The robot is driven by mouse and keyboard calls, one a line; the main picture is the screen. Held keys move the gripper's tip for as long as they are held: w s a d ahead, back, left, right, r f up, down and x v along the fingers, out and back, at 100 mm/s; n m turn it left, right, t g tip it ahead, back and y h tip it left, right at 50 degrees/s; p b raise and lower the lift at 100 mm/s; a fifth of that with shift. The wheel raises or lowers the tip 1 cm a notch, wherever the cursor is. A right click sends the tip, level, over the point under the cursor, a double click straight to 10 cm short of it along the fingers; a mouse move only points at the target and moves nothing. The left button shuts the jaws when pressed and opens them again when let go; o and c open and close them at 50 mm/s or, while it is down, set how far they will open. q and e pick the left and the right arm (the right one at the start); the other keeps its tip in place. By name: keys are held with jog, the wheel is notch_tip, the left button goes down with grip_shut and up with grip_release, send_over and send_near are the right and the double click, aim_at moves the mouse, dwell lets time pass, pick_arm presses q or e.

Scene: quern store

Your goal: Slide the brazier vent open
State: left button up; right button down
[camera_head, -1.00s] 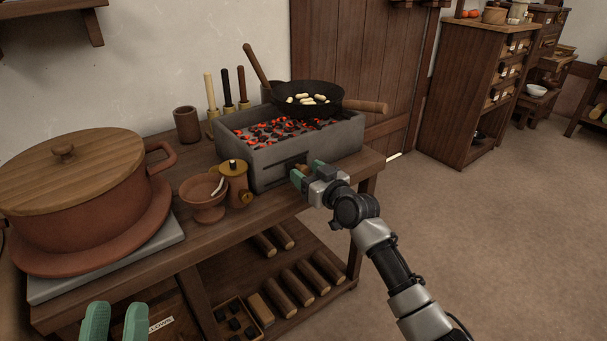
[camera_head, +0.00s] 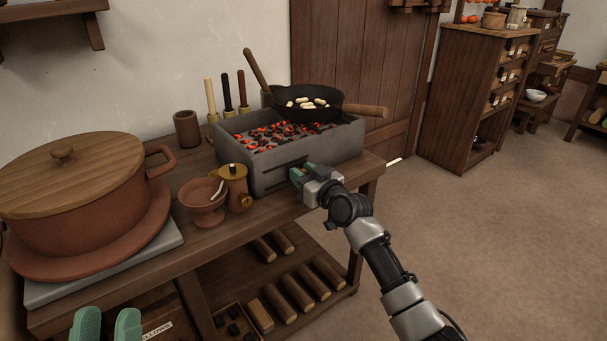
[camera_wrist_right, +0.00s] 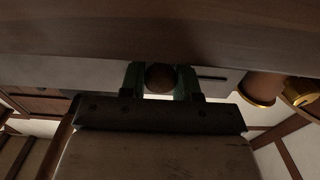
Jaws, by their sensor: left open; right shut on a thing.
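The grey brazier (camera_head: 262,176) stands on the wooden table with glowing coals in its top. A thin dark slot (camera_head: 285,166) runs along its front face. My right gripper (camera_head: 304,173) is at that front face, right of the slot's visible part. In the right wrist view my right gripper (camera_wrist_right: 160,80) is shut on a round brown knob (camera_wrist_right: 159,78), which I take to be the vent's. The knob is hidden in the head view. My left gripper (camera_head: 107,325) is open and empty at the lower left, in front of the table.
A black pan (camera_head: 300,108) with pale pieces rests on the brazier. A brass-lidded jar (camera_head: 234,183) and a clay bowl (camera_head: 203,205) stand close to its left front. A large lidded pot (camera_head: 80,200) fills the table's left. The floor at right is clear.

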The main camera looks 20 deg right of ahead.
aim_at(276, 176)
jog(key=shift+a, duration=0.1)
jog(key=a+p, duration=0.1)
jog(key=s+a+p, duration=0.1)
jog(key=p, duration=0.1)
jog(key=shift+a, duration=0.3)
jog(key=shift+s+a+p, duration=0.2)
jog(key=shift+a+p, duration=0.25)
jog(key=shift+a, duration=0.1)
jog(key=shift+s+a+p, duration=0.2)
jog(key=shift+a+p, duration=0.2)
jog(key=shift+a, duration=0.1)
pick_arm(q)
notch_tip(276, 176, down, 13)
jog(key=a+g+y, duration=0.2)
jog(key=g+y, duration=0.2)
jog(key=g, duration=0.8)
jog(key=shift+w, duration=0.3)
pick_arm(e)
jog(key=shift+a+f, duration=0.1)
jog(key=shift+f, duration=0.05)
jog(key=c, duration=1.1)
grip_release()
jog(key=shift+s, duration=0.1)
jog(key=shift+o, duration=1.4)
jog(key=shift+a, duration=0.15)
pick_arm(q)
jog(key=shift+s+a+n, duration=0.1)
jog(key=shift+a+n, duration=0.05)
jog(key=shift+n, duration=0.15)
